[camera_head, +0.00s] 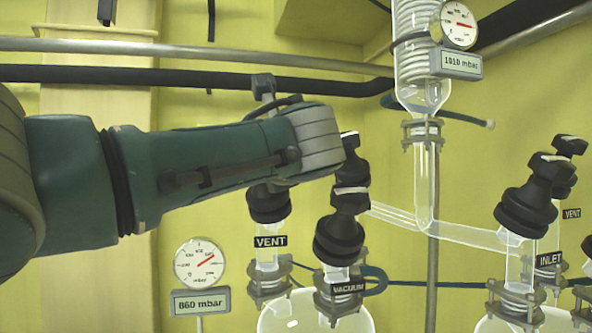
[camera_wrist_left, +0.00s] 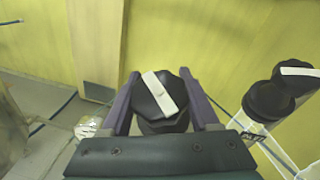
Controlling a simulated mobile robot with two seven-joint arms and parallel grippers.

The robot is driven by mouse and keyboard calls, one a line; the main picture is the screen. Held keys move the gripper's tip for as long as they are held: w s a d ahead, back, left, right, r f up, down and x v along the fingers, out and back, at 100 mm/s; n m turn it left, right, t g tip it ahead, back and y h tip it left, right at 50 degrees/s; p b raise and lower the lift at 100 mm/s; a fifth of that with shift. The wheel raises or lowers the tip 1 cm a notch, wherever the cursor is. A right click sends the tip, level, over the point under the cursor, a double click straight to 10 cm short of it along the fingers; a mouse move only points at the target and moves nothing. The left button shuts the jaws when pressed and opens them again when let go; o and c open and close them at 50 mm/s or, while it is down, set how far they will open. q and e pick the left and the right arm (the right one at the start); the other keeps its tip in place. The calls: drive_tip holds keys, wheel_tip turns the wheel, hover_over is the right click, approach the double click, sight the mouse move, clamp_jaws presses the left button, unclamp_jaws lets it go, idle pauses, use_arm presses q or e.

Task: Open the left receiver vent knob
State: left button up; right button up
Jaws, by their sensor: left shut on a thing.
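The left receiver vent knob (camera_head: 268,204) is black and stands above the VENT label (camera_head: 270,241) in the head view. My left arm and hand hide its upper part there. In the left wrist view the knob (camera_wrist_left: 153,112) shows from above, with a white stripe running slightly tilted from upper left to lower right. My left gripper (camera_wrist_left: 160,77) has its two purple fingers on either side of the knob and is shut on it. The fingertips are hidden in the head view. My right gripper is in neither view.
The black VACUUM knob (camera_head: 340,237) stands close to the right of the vent knob. Its gauge-marked neighbour, an 860 mbar display (camera_head: 201,302), is at lower left. A glass condenser (camera_head: 424,95) rises behind. Horizontal pipes (camera_head: 200,55) cross the back wall.

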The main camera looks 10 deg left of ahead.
use_arm(q)
drive_tip(key=shift+f+n+g+y, duration=0.15)
drive_tip(key=shift+n+g+y, duration=0.15)
drive_tip(key=shift+n+g, duration=0.15)
drive_tip(key=o, duration=1.4)
drive_tip(key=shift+s, duration=0.1)
drive_tip(key=shift+b+v, duration=1.6)
drive_tip(key=shift+v, duration=3.3)
